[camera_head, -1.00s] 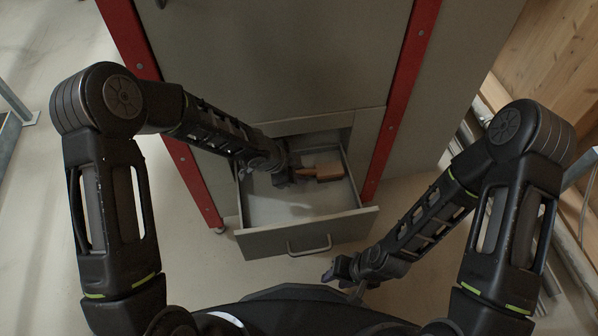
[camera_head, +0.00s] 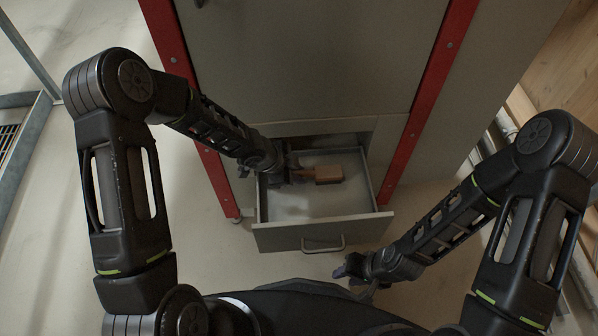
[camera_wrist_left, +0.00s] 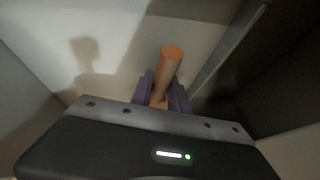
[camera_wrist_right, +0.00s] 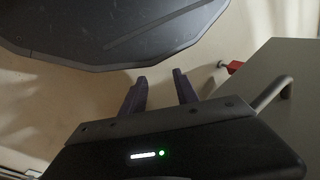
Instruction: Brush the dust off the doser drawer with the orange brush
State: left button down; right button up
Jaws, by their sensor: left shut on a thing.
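The doser drawer (camera_head: 322,232) is pulled out of the grey cabinet, with a handle on its front. My left gripper (camera_head: 290,170) is inside the drawer, shut on the orange brush (camera_head: 325,174). In the left wrist view the brush's round handle (camera_wrist_left: 169,65) stands up between the fingers (camera_wrist_left: 160,92). A pale patch, perhaps dust, shows on the drawer floor (camera_head: 290,204). The bristles are hidden. My right gripper (camera_head: 350,268) is outside, in front of the drawer. In the right wrist view its fingers (camera_wrist_right: 160,88) are apart and empty.
Red posts (camera_head: 425,100) frame the cabinet (camera_head: 310,60) on both sides. A grey metal frame (camera_head: 35,130) stands at the far left. Wooden boards (camera_head: 550,60) are at the right. The floor left of the cabinet is clear.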

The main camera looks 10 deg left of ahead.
pick_arm(q)
jog(key=a+p, duration=0.1)
jog(key=a, duration=0.1)
jog(key=s+a+p, duration=0.1)
jog(key=a, duration=0.1)
jog(key=shift+a+r+p, duration=0.1)
jog(key=shift+a+p, duration=0.1)
jog(key=shift+p, duration=0.2)
jog(key=shift+s+a+f, duration=0.15)
jog(key=shift+a+f, duration=0.05)
jog(key=shift+a, duration=0.15)
jog(key=shift+d+f, duration=0.1)
jog(key=shift+d, duration=0.2)
jog(key=d+b, duration=0.1)
jog(key=w+d+b, duration=0.1)
jog(key=d, duration=0.1)
jog(key=shift+d+b, duration=0.3)
jog(key=shift+b, duration=0.1)
jog(key=shift+w+d, duration=0.2)
jog(key=shift+d, duration=0.35)
jog(key=shift+r, duration=0.2)
